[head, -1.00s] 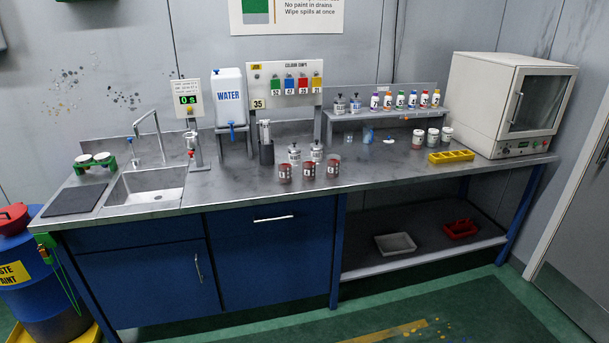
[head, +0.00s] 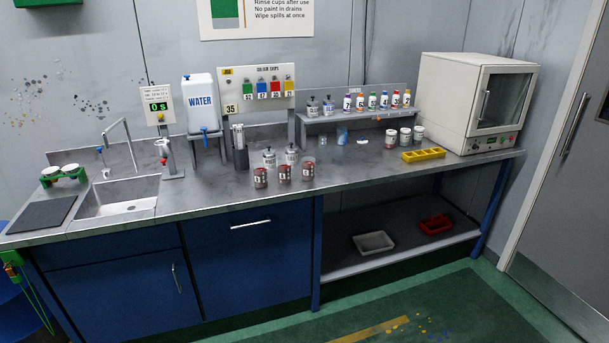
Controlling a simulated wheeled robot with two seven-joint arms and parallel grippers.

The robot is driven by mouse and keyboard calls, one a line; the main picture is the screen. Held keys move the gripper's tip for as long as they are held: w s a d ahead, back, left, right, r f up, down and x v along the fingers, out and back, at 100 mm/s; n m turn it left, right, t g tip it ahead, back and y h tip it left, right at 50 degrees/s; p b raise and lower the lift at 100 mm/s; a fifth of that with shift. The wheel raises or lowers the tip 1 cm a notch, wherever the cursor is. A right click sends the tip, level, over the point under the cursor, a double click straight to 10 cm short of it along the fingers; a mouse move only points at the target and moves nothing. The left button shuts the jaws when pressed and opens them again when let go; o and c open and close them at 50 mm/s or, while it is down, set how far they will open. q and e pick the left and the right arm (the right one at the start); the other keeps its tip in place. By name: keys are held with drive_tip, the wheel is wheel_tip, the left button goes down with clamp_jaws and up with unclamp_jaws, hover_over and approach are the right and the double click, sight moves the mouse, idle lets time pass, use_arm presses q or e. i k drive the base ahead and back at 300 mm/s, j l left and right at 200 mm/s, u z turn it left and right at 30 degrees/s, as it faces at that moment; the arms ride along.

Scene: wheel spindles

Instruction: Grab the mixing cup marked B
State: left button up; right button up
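Three small cups with dark reddish contents or sides and pale labels stand in a row near the front edge of the steel bench: a left cup (head: 260,178), a middle cup (head: 284,174) and a right cup (head: 307,171). They stand upright and apart. Their label letters are too small to read surely, so I cannot tell which is marked B. Neither of my grippers is in view.
A sink (head: 118,197) is at left, a yellow tray (head: 423,154) and an oven (head: 485,105) at right. The bench (head: 215,192) is clear between sink and cups.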

sight(261, 175)
drive_tip(key=z, duration=0.25)
drive_tip(key=i+j+z, duration=0.45)
drive_tip(key=j, duration=0.15)
drive_tip(key=j+z, duration=0.2)
drive_tip(key=i+j+z, duration=0.25)
drive_tip(key=j, duration=0.2)
drive_tip(key=k, duration=0.1)
